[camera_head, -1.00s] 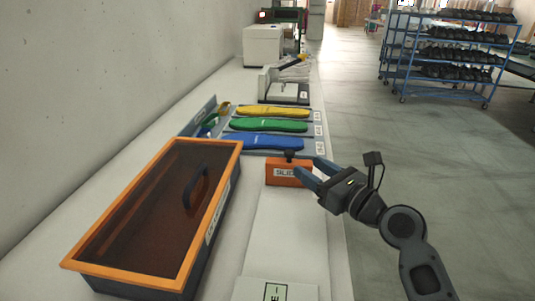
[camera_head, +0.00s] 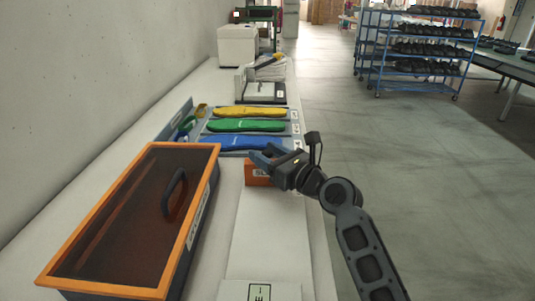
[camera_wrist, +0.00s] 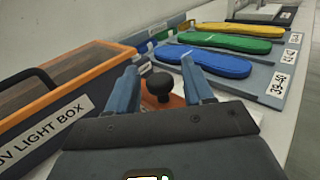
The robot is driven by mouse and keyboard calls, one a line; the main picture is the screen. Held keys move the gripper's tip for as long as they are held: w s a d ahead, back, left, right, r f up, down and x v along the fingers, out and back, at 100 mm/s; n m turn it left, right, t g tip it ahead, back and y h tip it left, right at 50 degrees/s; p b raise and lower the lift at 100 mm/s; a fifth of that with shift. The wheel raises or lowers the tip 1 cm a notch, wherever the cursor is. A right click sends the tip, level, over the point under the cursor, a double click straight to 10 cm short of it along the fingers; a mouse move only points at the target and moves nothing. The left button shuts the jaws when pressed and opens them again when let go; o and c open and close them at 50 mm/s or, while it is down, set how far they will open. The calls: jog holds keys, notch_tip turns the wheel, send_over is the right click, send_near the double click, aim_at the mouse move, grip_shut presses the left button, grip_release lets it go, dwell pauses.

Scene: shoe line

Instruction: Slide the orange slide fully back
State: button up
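The orange slide (camera_head: 257,174) is a small block with a label on its front, at the far end of a long pale track (camera_head: 268,235). My gripper (camera_head: 262,153) is over it and hides its knob in the head view. In the wrist view the round black knob (camera_wrist: 158,85) stands up from the orange slide (camera_wrist: 177,101). My gripper (camera_wrist: 158,66) is open, with one blue finger on each side of the knob. Gaps show between the knob and both fingers.
An orange-framed UV light box (camera_head: 135,215) with a dark lid and handle stands left of the track. Blue (camera_head: 238,143), green (camera_head: 246,125) and yellow (camera_head: 249,112) insoles lie beyond the slide. The bench's right edge is close to my arm.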

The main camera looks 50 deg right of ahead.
grip_shut()
dwell(0.4)
jog(key=w+d, duration=0.1)
jog(key=d, duration=0.1)
jog(key=w+d, duration=0.4)
jog(key=shift+d, duration=0.25)
jog(key=shift+r, duration=0.1)
grip_release()
jog(key=shift+d, duration=0.1)
